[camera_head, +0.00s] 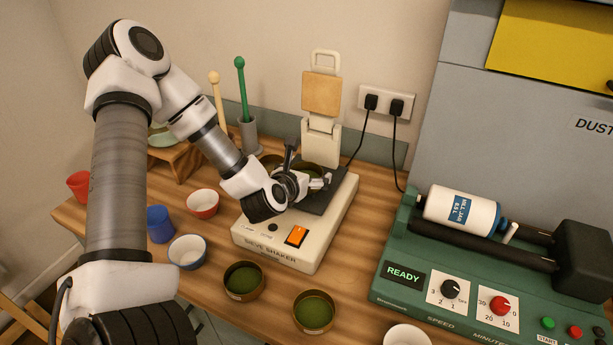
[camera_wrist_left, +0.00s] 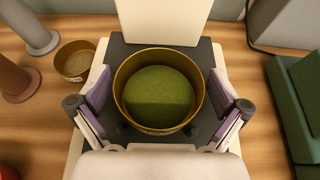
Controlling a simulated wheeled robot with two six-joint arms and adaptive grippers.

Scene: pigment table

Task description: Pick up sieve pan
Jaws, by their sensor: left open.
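A brass sieve pan (camera_wrist_left: 159,90) with green powder in it stands on the dark platform (camera_wrist_left: 202,62) of the sieve shaker (camera_head: 290,243). In the head view the pan is largely hidden by my left gripper (camera_head: 308,167). In the left wrist view my left gripper (camera_wrist_left: 160,100) is open, with one finger on each side of the pan. Gaps show between both fingers and the pan wall, so nothing is held. My right gripper is in neither view.
Behind the pan stands the shaker's raised clamp (camera_head: 321,125). Two green-filled pans (camera_head: 244,281) (camera_head: 314,312) stand in front. A smaller brass pan (camera_wrist_left: 75,60) stands left of the platform. A green roller mill (camera_head: 480,270) stands at right; bowls (camera_head: 188,252) stand at left.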

